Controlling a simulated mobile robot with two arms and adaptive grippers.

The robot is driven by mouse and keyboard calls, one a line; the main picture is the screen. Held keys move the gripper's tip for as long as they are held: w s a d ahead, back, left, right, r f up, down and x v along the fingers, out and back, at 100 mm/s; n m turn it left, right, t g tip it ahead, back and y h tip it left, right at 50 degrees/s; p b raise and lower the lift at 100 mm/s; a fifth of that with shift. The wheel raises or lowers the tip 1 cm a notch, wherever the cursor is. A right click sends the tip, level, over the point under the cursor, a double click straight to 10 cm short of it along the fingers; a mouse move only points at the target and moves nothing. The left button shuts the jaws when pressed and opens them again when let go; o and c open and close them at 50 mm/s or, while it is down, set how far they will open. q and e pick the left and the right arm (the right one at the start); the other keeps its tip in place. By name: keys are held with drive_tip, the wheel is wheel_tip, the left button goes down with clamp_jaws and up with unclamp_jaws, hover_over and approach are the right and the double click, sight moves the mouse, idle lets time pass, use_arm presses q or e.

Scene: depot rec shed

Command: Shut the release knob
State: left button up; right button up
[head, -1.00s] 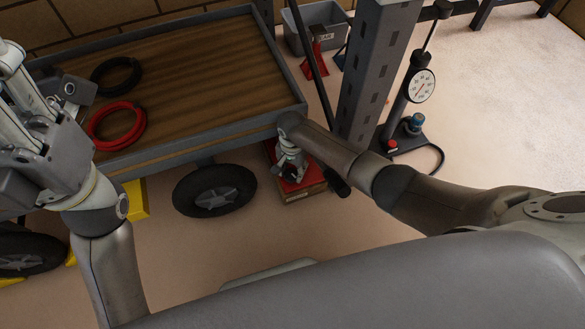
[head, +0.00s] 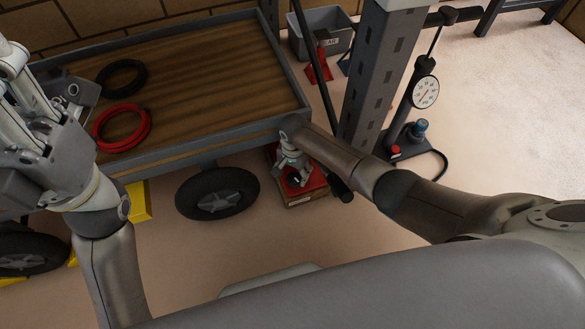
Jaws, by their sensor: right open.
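A red jack-like device (head: 314,180) stands on a wooden block (head: 301,200) on the floor, under the right corner of the cart. My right gripper (head: 297,179) is open and points down over the red device, hiding much of it. I cannot make out the release knob, nor tell whether the gripper touches anything. My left gripper (head: 40,150) is large at the left edge, beside the cart and far from the red device. Its fingertips are not clear, so its opening cannot be told.
The cart (head: 200,60) has a wooden deck holding a red coil (head: 121,143) and a black coil (head: 121,61). A steel post (head: 376,75) rises behind my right arm. A gauge pump (head: 425,92), grey bin (head: 325,35) and cart wheel (head: 217,192) stand nearby.

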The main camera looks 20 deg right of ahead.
sight(293, 175)
wheel_tip(293, 175, up, 12)
idle(0.6)
drive_tip(key=shift+c, duration=0.3)
